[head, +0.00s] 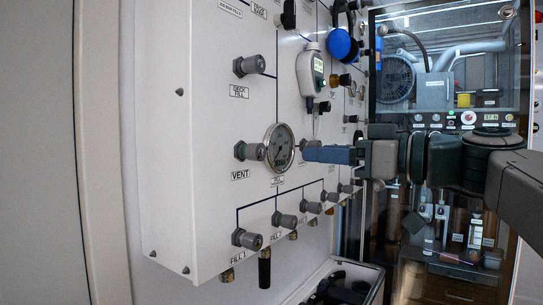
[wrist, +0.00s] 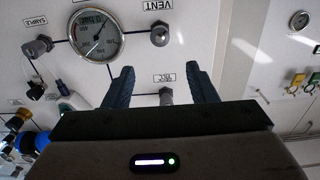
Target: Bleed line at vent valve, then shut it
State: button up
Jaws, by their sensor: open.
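The vent valve (head: 249,151) is a grey knob on the white panel, with the label VENT below it and a round pressure gauge (head: 279,148) to its right. In the wrist view, which is upside down, the vent valve (wrist: 159,36) is near the top, beyond my fingertips, and the gauge (wrist: 95,38) is to its left. I cannot read the needle surely. My gripper (head: 305,154) is open and empty, in front of the panel to the right of the gauge. In the wrist view my gripper (wrist: 160,68) has its blue fingers apart, clear of the vent knob.
The deck fill knob (head: 249,66) is above the vent valve; a row of fill valves (head: 285,220) runs below. A sample valve (wrist: 38,46) sits beside the gauge. A handheld meter (head: 311,72) hangs on the panel. A dark bin (head: 368,296) stands below.

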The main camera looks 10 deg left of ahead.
aim_at(261, 150)
jog(key=x, duration=1.2)
jog(key=shift+w+a, duration=0.2)
jog(key=shift+a, duration=0.15)
jog(key=c, duration=1)
